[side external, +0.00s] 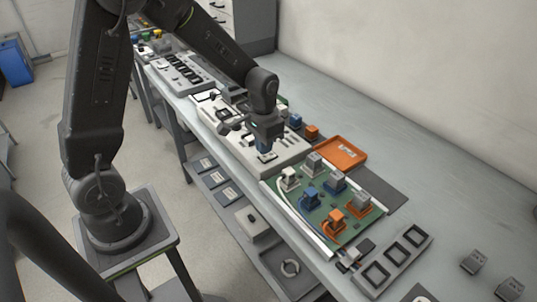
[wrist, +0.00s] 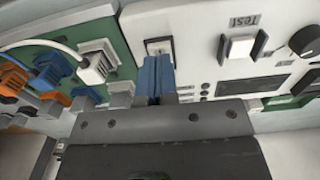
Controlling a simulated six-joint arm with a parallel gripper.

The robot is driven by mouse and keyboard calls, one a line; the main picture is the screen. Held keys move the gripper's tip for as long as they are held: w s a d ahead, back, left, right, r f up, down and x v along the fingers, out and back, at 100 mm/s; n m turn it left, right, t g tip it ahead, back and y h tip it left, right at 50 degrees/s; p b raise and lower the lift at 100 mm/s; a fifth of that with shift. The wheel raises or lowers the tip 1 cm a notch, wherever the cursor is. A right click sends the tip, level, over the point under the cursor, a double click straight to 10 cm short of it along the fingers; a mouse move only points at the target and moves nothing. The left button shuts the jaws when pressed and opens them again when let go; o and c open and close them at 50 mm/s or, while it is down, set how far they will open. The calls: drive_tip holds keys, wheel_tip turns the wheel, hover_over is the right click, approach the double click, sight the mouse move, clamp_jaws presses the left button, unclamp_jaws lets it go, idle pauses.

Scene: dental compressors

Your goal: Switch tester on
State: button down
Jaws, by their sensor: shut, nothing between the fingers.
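The tester is a white panel box (side external: 238,140) on the bench, and it fills the right part of the wrist view (wrist: 204,22). On its face are a small switch (wrist: 158,46), a white square button (wrist: 239,47) by the label "Test", a dark display and a black knob (wrist: 305,40). My gripper (wrist: 159,75) is shut and empty, its blue fingertips together just at the near side of the small switch. Whether they touch it I cannot tell. In the side external view my gripper (side external: 265,152) points down over the tester's right end and hides part of it.
A green board (side external: 318,203) with white, blue and orange connectors lies right beside the tester. An orange tray (side external: 341,153) sits behind it. A grey frame with square openings (side external: 393,258) is nearer the front.

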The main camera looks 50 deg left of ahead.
sight(264, 157)
drive_tip(key=shift+f, duration=1)
idle(0.3)
drive_tip(key=shift+r, duration=3.55)
drive_tip(key=shift+s+d+r, duration=0.1)
drive_tip(key=shift+s+r, duration=0.05)
drive_tip(key=shift+r, duration=0.15)
drive_tip(key=s+d+r+t, duration=0.2)
drive_tip(key=s+r, duration=0.4)
drive_tip(key=s, duration=0.2)
drive_tip(key=s+d+r+t, duration=0.3)
drive_tip(key=s+r, duration=0.3)
drive_tip(key=s, duration=0.2)
drive_tip(key=shift+s+d+t, duration=0.25)
drive_tip(key=shift+s+t, duration=0.05)
drive_tip(key=shift+s, duration=0.1)
